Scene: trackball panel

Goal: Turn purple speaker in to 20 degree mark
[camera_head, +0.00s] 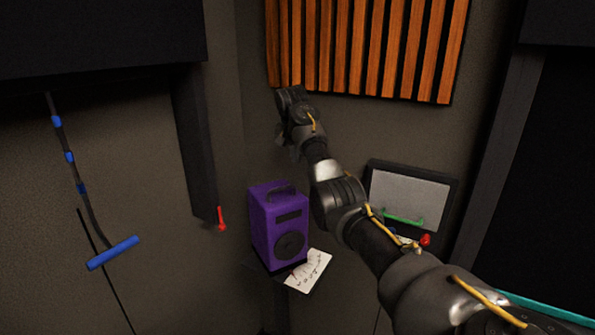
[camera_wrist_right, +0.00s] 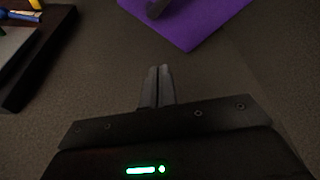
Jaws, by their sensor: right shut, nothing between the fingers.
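The purple speaker (camera_head: 262,226) stands upright on a small dark stand in the corner. Its front, with a dark slot and round driver, faces the lower right. A dark handle (camera_head: 281,190) is on top. A white card (camera_head: 316,262) with dark markings lies at its front right base; the markings are too small to read. My right gripper (camera_head: 289,148) is shut and empty, above and behind the speaker, apart from it. In the right wrist view its fingertips (camera_wrist_right: 160,70) point toward bare wall, with the speaker's purple top (camera_wrist_right: 190,22) beyond. My left gripper is not in view.
A grey-faced panel with a green handle (camera_head: 403,219) and a red knob (camera_head: 426,240) is right of the speaker, partly behind my right arm. A red lever (camera_head: 221,219) and a blue T-handle (camera_head: 112,253) hang at left. Wooden slats (camera_head: 365,45) cover the upper wall.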

